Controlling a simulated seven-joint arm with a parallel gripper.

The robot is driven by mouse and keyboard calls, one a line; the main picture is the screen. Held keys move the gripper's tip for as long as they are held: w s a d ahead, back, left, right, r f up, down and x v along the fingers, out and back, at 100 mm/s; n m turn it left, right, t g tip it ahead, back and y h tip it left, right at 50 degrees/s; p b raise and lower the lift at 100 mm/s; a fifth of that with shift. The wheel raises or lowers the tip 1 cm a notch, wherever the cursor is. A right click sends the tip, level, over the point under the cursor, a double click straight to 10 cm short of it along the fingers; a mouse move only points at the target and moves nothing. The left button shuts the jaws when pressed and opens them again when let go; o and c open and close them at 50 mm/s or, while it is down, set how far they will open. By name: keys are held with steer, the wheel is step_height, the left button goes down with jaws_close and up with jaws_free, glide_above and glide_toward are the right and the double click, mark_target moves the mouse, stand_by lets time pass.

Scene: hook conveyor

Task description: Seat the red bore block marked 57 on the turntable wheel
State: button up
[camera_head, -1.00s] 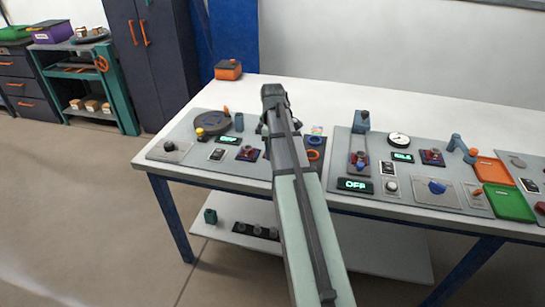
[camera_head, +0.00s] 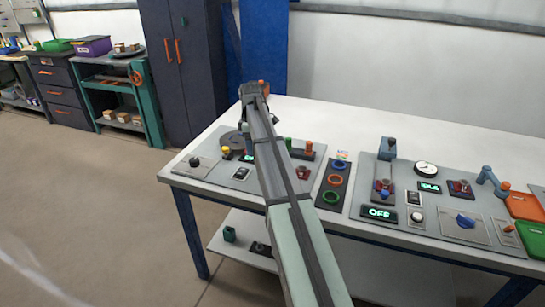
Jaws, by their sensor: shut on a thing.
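My gripper (camera_head: 247,98) is at the far end of my arm, over the left part of the white workbench. I cannot tell the gap between my gripper and the disc.
A dark rack holding a green peg (camera_head: 288,143) and an orange peg (camera_head: 308,149) stands right of my arm. Beside it is a strip of coloured rings (camera_head: 335,180). The bench's back (camera_head: 390,128) is clear.

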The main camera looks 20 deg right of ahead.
steer(key=w, duration=0.8)
steer(key=w+a, duration=0.1)
steer(key=w, duration=0.2)
steer(key=shift+w+r, duration=0.2)
steer(key=shift+w, duration=0.2)
steer(key=m, duration=0.1)
glide_toward(238, 139)
steer(key=shift+w+d+m, duration=0.1)
steer(key=shift+m, duration=0.5)
steer(key=shift+f, duration=2.6)
steer(key=shift+f, duration=0.7)
steer(key=o, duration=1.3)
steer(key=shift+o, duration=0.2)
steer(key=shift+o, duration=0.7)
